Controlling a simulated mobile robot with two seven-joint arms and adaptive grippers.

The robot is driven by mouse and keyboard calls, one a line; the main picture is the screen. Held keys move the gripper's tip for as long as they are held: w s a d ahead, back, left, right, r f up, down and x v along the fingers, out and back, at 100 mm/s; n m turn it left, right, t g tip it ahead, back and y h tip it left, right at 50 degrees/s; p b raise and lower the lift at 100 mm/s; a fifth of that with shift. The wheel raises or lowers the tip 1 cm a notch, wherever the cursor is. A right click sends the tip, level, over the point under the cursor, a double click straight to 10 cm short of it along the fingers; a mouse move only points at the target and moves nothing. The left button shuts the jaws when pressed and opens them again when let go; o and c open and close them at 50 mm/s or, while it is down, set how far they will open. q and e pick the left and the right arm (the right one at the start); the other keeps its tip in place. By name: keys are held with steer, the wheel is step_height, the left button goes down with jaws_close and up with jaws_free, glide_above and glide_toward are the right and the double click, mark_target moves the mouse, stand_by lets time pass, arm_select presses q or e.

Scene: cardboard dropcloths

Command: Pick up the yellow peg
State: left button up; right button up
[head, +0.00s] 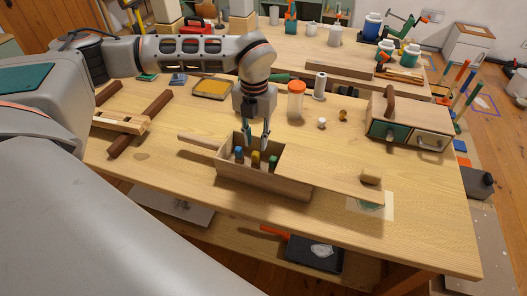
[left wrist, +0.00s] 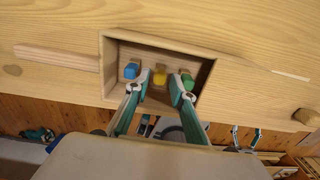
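The yellow peg (head: 255,161) stands in an open wooden box (head: 292,186), between a blue peg (head: 239,155) and a green peg (head: 273,162). In the left wrist view the yellow peg (left wrist: 159,76) shows between my fingertips, with the blue peg (left wrist: 131,71) to the left and the green peg (left wrist: 187,79) to the right. My left gripper (head: 257,142) points down over the box, its fingers apart and empty; it also shows in the left wrist view (left wrist: 159,84). I cannot tell whether the fingertips touch the peg. My right gripper is not in view.
A jar with an orange lid (head: 296,100) and a drawer unit (head: 408,128) stand behind. A wooden clamp (head: 135,123) lies at left.

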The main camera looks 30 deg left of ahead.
mark_target(255, 153)
arm_select(q)
steer(key=shift+s+f, duration=0.2)
steer(key=shift+f, duration=0.15)
steer(key=f, duration=0.4)
steer(key=s+f+p, duration=0.1)
steer(key=shift+d+f, duration=0.3)
steer(key=shift+f, duration=0.1)
steer(key=shift+w+f, duration=0.1)
steer(key=shift+f, duration=0.35)
steer(key=c, duration=0.6)
